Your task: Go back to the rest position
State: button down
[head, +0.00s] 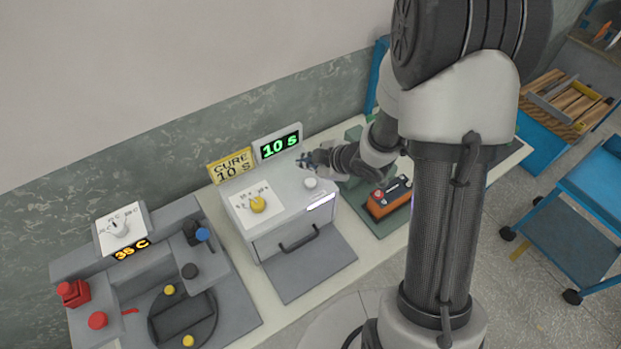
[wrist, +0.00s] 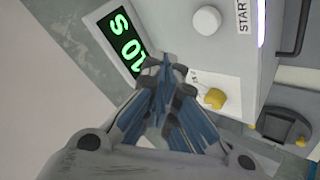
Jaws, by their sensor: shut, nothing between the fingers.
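My gripper (head: 304,161) is at the back right of the white curing box (head: 268,222), near the green "10 S" display (head: 279,146). In the wrist view its blue-grey fingers (wrist: 165,88) are shut together with nothing between them. They point toward the top of the box (wrist: 215,55). The white round button (head: 311,183) and the yellow knob (head: 258,204) are on the box top, and both also show in the wrist view. I cannot tell whether the fingertips touch the box.
A yellow "CURE 10 S" sign (head: 231,166) stands behind the box. At left is a grey station with a "35 C" display (head: 131,249) and red buttons (head: 97,320). An orange and black battery-like block (head: 388,200) sits on a green mat at right. Blue carts (head: 590,185) stand farther right.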

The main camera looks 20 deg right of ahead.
dwell(0.7)
jog(key=s+d+r+m+h+b, duration=0.6)
jog(key=d+r+m, duration=0.1)
jog(key=r, duration=0.3)
jog(key=s+a+m+g+b, duration=0.1)
jog(key=s+a+m+b, duration=0.1)
jog(key=s, duration=0.8)
jog(key=s+a+m+g+y+b, duration=0.1)
jog(key=s+a+m+g+b, duration=0.1)
jog(key=s+m, duration=0.4)
jog(key=s+a+b, duration=0.1)
jog(key=s+a, duration=0.1)
jog(key=s, duration=0.3)
jog(key=shift+a+r, duration=0.15)
jog(key=shift+r, duration=0.1)
